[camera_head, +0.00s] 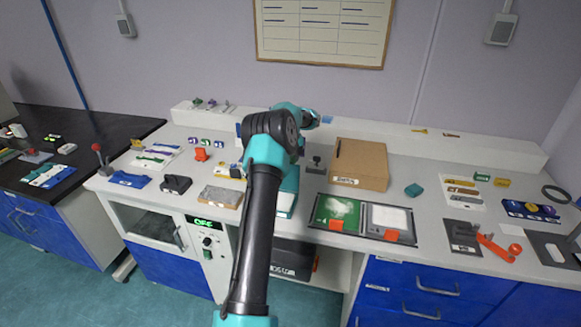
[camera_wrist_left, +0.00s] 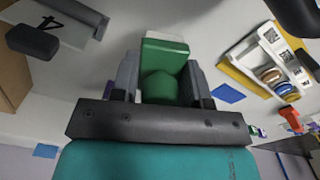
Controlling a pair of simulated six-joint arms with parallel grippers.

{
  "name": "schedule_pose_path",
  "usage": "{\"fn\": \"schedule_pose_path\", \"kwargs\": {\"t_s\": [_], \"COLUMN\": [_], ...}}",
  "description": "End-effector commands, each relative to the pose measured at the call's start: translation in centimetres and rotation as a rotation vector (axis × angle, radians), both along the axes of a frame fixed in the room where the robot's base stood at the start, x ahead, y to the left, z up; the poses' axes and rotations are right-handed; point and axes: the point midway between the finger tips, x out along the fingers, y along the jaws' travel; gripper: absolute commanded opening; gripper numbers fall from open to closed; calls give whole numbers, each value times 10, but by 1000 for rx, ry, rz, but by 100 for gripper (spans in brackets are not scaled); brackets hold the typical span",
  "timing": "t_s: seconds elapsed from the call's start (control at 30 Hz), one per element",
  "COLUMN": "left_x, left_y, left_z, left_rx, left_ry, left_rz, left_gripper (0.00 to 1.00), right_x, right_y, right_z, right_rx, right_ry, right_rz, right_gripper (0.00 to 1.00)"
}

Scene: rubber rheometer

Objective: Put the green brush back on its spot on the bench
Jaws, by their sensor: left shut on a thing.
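The green brush (camera_wrist_left: 165,60) shows in the left wrist view as a green block with a rounded green part. My left gripper (camera_wrist_left: 161,82) is shut on it, with a grey finger on each side. In the head view my left arm reaches over the middle of the bench (camera_head: 430,235), and its wrist end (camera_head: 308,118) is near the back ledge. The brush and fingertips cannot be made out there. A small blue patch (camera_head: 328,118) lies beside the wrist end; a blue patch (camera_wrist_left: 228,94) also shows near the fingers in the wrist view. My right gripper is not in view.
A cardboard box (camera_head: 360,160) stands right of the arm, with a dark stand (camera_head: 316,165) between. A green-and-white tray (camera_head: 363,238) lies in front. A white rack (camera_wrist_left: 275,55) with round pieces is right in the wrist view. A raised ledge (camera_head: 390,134) runs behind.

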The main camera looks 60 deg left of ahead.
Motion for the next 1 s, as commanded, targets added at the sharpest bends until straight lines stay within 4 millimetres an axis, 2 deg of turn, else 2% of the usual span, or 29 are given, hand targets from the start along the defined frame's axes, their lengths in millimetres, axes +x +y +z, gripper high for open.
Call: {"fn": "schedule_pose_path", "kwargs": {"t_s": [0.3, 0.77, 0.8, 1.0], "left_x": [0, 0, 0, 0], "left_y": [0, 0, 0, 0], "left_z": [-43, -50, -50, -50], "left_rx": [-1, -1, -1, -1], "left_ry": [2, 2, 2, 2], "left_rz": [-1, 0, 0, 0], "left_gripper": [16, 16, 44, 63], "right_x": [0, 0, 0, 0], "right_y": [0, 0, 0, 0], "right_z": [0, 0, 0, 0], "right_rx": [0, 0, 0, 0], "right_ry": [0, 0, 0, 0], "right_rz": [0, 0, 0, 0], "right_gripper": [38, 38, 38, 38]}}
